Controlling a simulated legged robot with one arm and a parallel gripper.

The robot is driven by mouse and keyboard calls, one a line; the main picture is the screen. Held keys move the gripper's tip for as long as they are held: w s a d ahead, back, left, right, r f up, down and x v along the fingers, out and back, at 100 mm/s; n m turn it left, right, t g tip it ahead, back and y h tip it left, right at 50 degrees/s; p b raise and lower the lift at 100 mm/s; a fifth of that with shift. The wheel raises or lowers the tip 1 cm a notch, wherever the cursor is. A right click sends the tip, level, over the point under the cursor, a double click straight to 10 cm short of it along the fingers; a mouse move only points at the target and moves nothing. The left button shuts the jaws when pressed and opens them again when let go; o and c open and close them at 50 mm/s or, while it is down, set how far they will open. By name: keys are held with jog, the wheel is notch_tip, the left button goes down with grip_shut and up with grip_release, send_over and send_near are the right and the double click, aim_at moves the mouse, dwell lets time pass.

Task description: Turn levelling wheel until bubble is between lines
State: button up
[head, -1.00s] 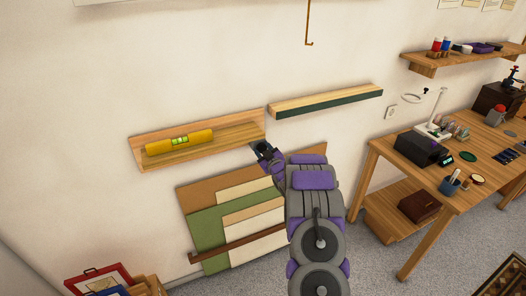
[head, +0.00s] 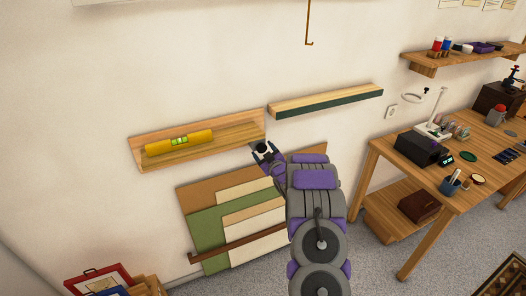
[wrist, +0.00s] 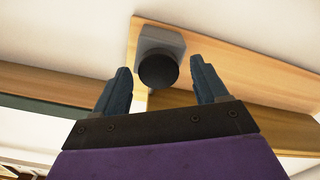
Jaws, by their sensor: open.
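A yellow spirit level (head: 160,146) lies along a wooden wall ledge (head: 240,133). Its green vial (head: 180,141) faces me; the bubble is too small to place against the lines. In the wrist view, a dark round wheel (wrist: 158,72) projects from a grey block (wrist: 160,40) on the ledge (wrist: 240,70). My gripper (head: 263,149) is at the right end of the ledge, its blue-grey fingers open. In the wrist view my gripper (wrist: 160,68) has one finger on each side of the wheel, with gaps visible; no contact shows. In the head view my gripper hides the wheel.
A second ledge (head: 325,103) with a dark green front is to the right on the wall. Leaning boards (head: 215,215) stand below my gripper. A wooden workbench (head: 390,160) with tools is at the right.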

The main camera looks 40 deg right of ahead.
jog(key=p+v, duration=0.2)
jog(key=v, duration=1.4)
jog(key=shift+s, duration=0.1)
dwell(0.5)
jog(key=s+a+r+m+g, duration=0.1)
jog(key=s+a+r+g, duration=0.1)
jog(key=a+r+g, duration=0.4)
jog(key=s+a+r+m+g, duration=0.1)
jog(key=s+a+r+g, duration=0.3)
jog(key=a, duration=0.5)
jog(key=s+a+r+g+y, duration=0.2)
jog(key=s+a+r+g, duration=0.1)
jog(key=s+a, duration=0.9)
jog(key=s+a+r+g+y, duration=0.2)
jog(key=s+a+g, duration=0.4)
jog(key=s+a, duration=0.6)
jog(key=s+r, duration=0.1)
jog(key=s, duration=0.4)
jog(key=shift+s, duration=0.2)
